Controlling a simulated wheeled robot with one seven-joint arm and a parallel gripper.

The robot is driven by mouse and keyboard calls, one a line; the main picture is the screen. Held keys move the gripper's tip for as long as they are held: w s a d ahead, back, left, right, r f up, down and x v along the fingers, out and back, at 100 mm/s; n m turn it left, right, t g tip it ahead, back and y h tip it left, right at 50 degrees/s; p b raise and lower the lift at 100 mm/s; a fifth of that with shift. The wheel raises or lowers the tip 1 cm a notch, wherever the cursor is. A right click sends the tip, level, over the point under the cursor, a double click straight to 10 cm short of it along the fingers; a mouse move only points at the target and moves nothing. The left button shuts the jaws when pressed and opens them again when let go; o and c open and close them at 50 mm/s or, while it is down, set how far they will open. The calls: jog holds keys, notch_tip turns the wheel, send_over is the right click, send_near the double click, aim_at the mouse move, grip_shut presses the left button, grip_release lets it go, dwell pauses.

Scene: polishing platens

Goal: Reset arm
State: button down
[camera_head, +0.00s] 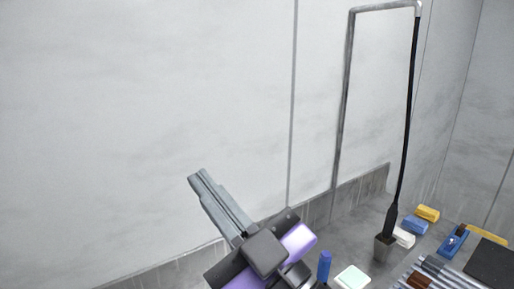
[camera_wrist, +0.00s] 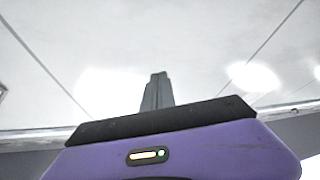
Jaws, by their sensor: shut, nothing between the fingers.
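My gripper (camera_head: 198,178) shows in the head view left of centre, pointing up and to the left in front of the pale wall. Its two long grey fingers lie together, shut with nothing between them. In the wrist view the shut fingers (camera_wrist: 158,78) point up toward a white panelled surface, past the black and purple gripper body. The gripper is in free air and touches nothing that I can see.
A bench at the lower right holds a blue upright object (camera_head: 324,265), a pale green-white block (camera_head: 352,277), yellow (camera_head: 428,213) and blue (camera_head: 414,225) blocks, and several grey bars (camera_head: 452,272). The wall side is clear.

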jog(key=s+d+f+m+t+h, duration=0.2)
jog(key=d+f+m+t+h, duration=0.1)
jog(key=d+f+m+h, duration=0.5)
jog(key=s+d+f+m+t+h, duration=0.3)
jog(key=d+f+m+h, duration=0.4)
jog(key=d+f, duration=0.15)
jog(key=s+d+f+n+g+h, duration=0.1)
jog(key=s+d+f+g, duration=0.2)
jog(key=s+f, duration=0.6)
jog(key=s+d+f+g, duration=0.4)
jog(key=s+f, duration=0.5)
jog(key=s, duration=0.7)
jog(key=shift+d+f+n+h, duration=0.25)
jog(key=shift+d+n+h, duration=0.15)
jog(key=shift+d, duration=0.85)
